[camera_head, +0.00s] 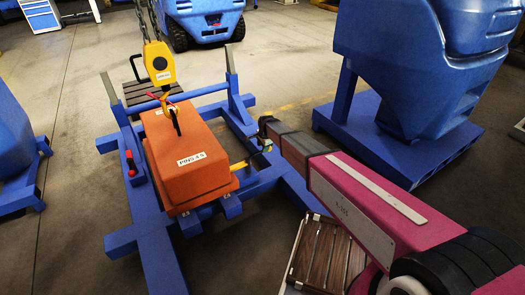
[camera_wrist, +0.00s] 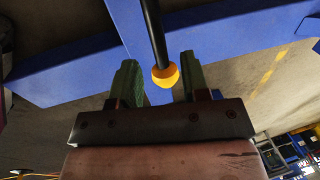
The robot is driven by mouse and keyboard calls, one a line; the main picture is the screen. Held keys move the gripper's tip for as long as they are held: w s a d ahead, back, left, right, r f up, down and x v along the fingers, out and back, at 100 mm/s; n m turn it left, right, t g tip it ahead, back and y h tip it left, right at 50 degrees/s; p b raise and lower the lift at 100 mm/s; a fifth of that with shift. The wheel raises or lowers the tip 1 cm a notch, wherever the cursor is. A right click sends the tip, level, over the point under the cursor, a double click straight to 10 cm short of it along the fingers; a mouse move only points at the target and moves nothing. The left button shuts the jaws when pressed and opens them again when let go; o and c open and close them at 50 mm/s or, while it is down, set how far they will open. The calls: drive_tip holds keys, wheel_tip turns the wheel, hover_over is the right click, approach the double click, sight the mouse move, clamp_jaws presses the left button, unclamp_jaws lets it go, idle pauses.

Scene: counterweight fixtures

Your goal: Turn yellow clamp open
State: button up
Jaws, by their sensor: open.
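The yellow clamp (camera_head: 239,165) is on the right side of the blue fixture frame (camera_head: 165,262), beside the orange counterweight block (camera_head: 185,150). In the wrist view its black lever (camera_wrist: 153,35) ends in a yellow ball knob (camera_wrist: 165,76). My gripper (camera_head: 264,134) reaches in from the right at the clamp. In the wrist view the green-padded fingers of my gripper (camera_wrist: 160,78) are apart, with the knob in the gap between them. I cannot tell whether either finger touches it. Much of the lever is hidden in the head view.
A yellow hoist hook (camera_head: 160,64) hangs on a chain above the block. A red-handled clamp (camera_head: 130,162) stands on the frame's left side. A large blue machine on a base (camera_head: 400,150) stands at right. A slatted wooden crate (camera_head: 325,258) is below my arm.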

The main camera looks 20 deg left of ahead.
drive_tip(key=shift+w+a+f, duration=0.1)
drive_tip(key=shift+a+f, duration=0.05)
drive_tip(key=shift+f, duration=0.6)
drive_tip(key=shift+w+a+f, duration=0.1)
drive_tip(key=shift+f, duration=0.65)
clamp_jaws()
